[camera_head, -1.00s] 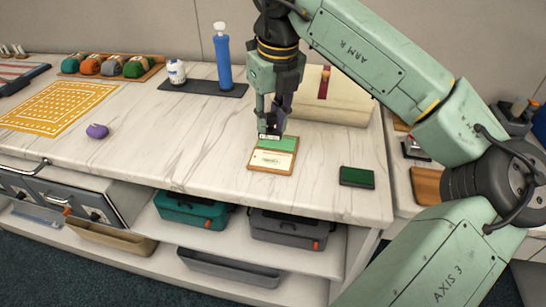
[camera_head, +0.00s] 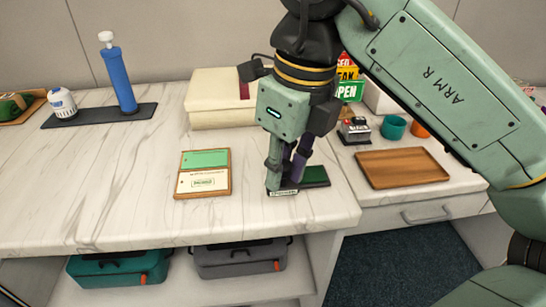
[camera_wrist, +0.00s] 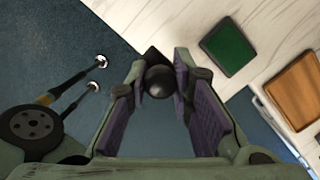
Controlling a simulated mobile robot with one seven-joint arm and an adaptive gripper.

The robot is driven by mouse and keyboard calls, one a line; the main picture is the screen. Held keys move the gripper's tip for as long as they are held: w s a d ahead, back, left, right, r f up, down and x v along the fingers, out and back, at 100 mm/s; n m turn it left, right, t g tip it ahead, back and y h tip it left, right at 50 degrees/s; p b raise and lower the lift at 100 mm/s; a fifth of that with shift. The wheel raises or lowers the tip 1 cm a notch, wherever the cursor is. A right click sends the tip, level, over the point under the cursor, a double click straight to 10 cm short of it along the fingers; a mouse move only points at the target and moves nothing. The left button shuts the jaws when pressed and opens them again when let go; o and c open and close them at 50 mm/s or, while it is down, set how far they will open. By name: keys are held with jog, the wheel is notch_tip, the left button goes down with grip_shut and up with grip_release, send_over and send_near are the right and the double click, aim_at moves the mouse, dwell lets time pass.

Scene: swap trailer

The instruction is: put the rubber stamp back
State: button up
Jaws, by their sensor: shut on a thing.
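My gripper (camera_head: 280,178) is shut on the rubber stamp (camera_head: 284,192), with the label strip of its base showing below the fingertips in the head view. In the wrist view its dark round knob (camera_wrist: 160,81) sits between the finger pads, with dark floor behind it. The stamp looks held up, apart from the green ink pad (camera_head: 314,176), which lies behind it to the right and is partly hidden. The ink pad also shows in the wrist view (camera_wrist: 228,46). A wooden-framed card board (camera_head: 231,172), with a green upper part and a printed lower card, lies left of my gripper.
A wooden tray (camera_head: 402,168) lies on the right-hand counter, empty. Behind it stand a small black-based stamp-like item (camera_head: 354,130), teal (camera_head: 393,127) and orange cups and coloured signs. A cream box (camera_head: 222,98) and blue pump (camera_head: 118,80) stand behind.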

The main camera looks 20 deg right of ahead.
jog(key=w+p, duration=0.1)
jog(key=w, duration=0.4)
jog(key=w+d+f+p, duration=0.1)
jog(key=w, duration=0.4)
jog(key=w+d+p, duration=0.1)
jog(key=w, duration=0.4)
jog(key=shift+d+f, duration=0.2)
jog(key=shift+d, duration=0.05)
jog(key=f+p, duration=0.1)
jog(key=f, duration=0.2)
jog(key=shift+w+f, duration=0.15)
jog(key=shift+w, duration=0.05)
jog(key=shift+f, duration=0.45)
jog(key=o, duration=0.9)
jog(key=shift+r, duration=0.1)
notch_tip(320, 180, up, 12)
jog(key=s+d, duration=0.1)
jog(key=shift+s+r, duration=0.15)
jog(key=shift+s, duration=0.1)
